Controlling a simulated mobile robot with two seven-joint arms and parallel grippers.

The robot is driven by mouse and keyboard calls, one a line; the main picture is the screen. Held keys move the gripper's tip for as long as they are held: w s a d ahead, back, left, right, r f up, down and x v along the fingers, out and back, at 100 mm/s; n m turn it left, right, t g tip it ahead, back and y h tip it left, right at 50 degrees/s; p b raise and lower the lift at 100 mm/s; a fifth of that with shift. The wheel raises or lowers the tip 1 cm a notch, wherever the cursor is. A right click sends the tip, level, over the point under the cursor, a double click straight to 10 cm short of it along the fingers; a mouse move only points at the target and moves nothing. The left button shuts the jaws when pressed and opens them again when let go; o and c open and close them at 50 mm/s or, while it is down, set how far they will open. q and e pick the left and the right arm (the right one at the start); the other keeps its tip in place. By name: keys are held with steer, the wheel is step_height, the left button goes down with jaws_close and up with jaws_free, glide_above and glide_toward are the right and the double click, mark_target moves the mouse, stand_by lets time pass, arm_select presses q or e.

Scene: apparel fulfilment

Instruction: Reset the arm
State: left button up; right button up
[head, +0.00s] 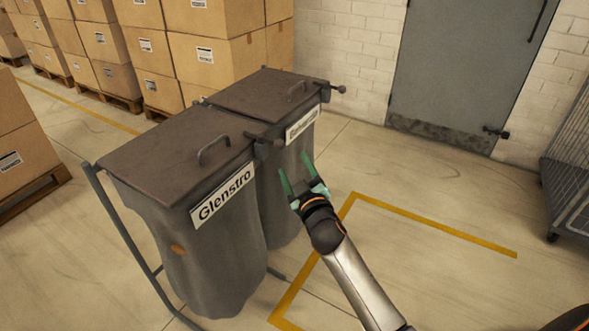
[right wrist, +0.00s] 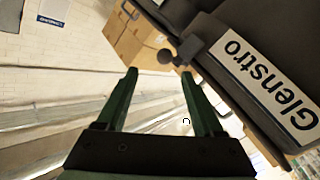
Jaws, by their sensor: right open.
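My right gripper (head: 300,178) is in front of the farther of two dark grey lidded bins, with its green fingers pointing up. In the right wrist view the gripper (right wrist: 158,85) is open, with nothing between its fingers. The nearer bin (head: 215,260) bears a label (head: 222,195) reading "Glenstro", and this label also shows in the right wrist view (right wrist: 268,78). The farther bin (head: 275,200) has its own label (head: 303,124), too small to read surely. Both lids are closed. My left gripper is not in view.
Stacked cardboard boxes (head: 215,60) on pallets stand behind the bins, with more boxes (head: 20,150) at the left edge. A grey door (head: 460,70) is at the back. A wire cage cart (head: 572,170) stands at the right. The floor inside the yellow line (head: 430,225) is clear.

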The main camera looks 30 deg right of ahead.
steer(key=shift+s, duration=0.1)
stand_by(0.5)
steer(key=s+a+f+m+g+y+p, duration=0.1)
steer(key=s+f, duration=0.4)
steer(key=s, duration=0.5)
steer(key=s+a+f+m+g+y+p, duration=0.1)
steer(key=s+a+f+g+p, duration=0.3)
steer(key=s, duration=0.7)
steer(key=s+a+f+m+g+y+p, duration=0.1)
steer(key=s+a+f+g+y+p, duration=0.2)
steer(key=s+f, duration=0.4)
steer(key=s+a+p, duration=0.1)
steer(key=s+a, duration=0.1)
steer(key=s, duration=0.1)
steer(key=shift+s+a+f, duration=0.15)
steer(key=shift+s+f, duration=0.05)
steer(key=shift+f, duration=0.05)
